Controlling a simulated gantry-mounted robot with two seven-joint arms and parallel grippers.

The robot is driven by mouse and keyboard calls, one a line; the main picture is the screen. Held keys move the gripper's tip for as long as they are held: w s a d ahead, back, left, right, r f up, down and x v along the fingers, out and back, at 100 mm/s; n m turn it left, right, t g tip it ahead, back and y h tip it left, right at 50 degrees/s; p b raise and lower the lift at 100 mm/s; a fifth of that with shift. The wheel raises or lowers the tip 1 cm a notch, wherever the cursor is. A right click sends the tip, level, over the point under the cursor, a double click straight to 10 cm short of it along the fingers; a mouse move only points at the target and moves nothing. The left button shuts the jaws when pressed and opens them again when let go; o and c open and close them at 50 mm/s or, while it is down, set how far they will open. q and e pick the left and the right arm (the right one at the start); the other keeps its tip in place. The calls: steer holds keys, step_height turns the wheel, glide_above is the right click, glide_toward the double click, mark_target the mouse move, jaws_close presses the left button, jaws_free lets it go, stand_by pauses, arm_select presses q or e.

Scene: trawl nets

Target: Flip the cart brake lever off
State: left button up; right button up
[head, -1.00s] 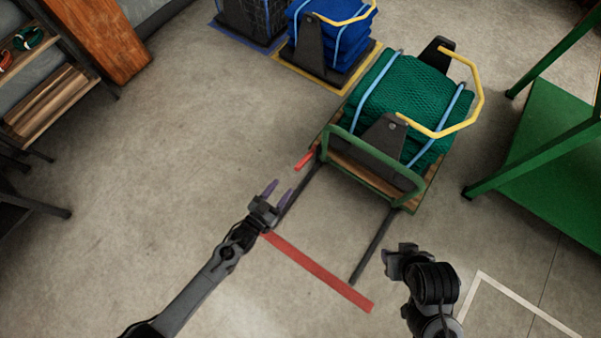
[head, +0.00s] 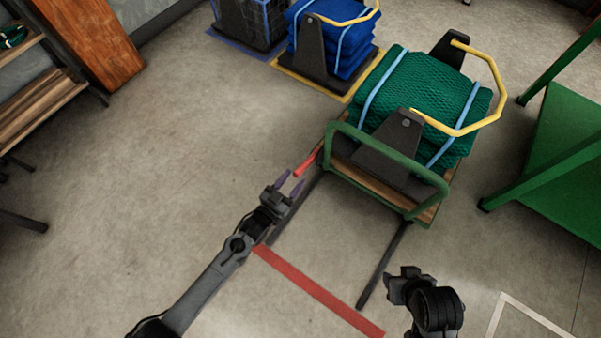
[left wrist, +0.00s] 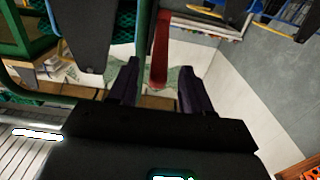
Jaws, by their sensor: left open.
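The cart (head: 378,181) has a wooden deck, a green push handle (head: 390,152) and a stack of green net (head: 425,95) on it. The red brake lever (head: 308,161) sticks out at the cart's near left corner. My left gripper (head: 290,184) is open and empty, just below the lever's end in the head view. In the left wrist view the red lever (left wrist: 160,50) stands beyond and between the two dark purple fingers (left wrist: 158,88). I cannot tell whether they touch it. My right gripper (head: 402,277) is at the lower right, its fingers not clear, away from the cart.
A red floor strip (head: 320,291) lies in front of the cart, and two dark bars reach from the cart toward it. A blue net stack (head: 335,40) stands behind. A green table (head: 560,150) is at the right.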

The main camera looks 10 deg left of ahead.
mark_target(300, 171)
arm_select(q)
steer(key=b+x, duration=0.2)
steer(key=x, duration=0.2)
steer(key=shift+f, duration=0.15)
steer(key=shift+w+d, duration=0.2)
steer(key=shift+w, duration=0.1)
jaws_close()
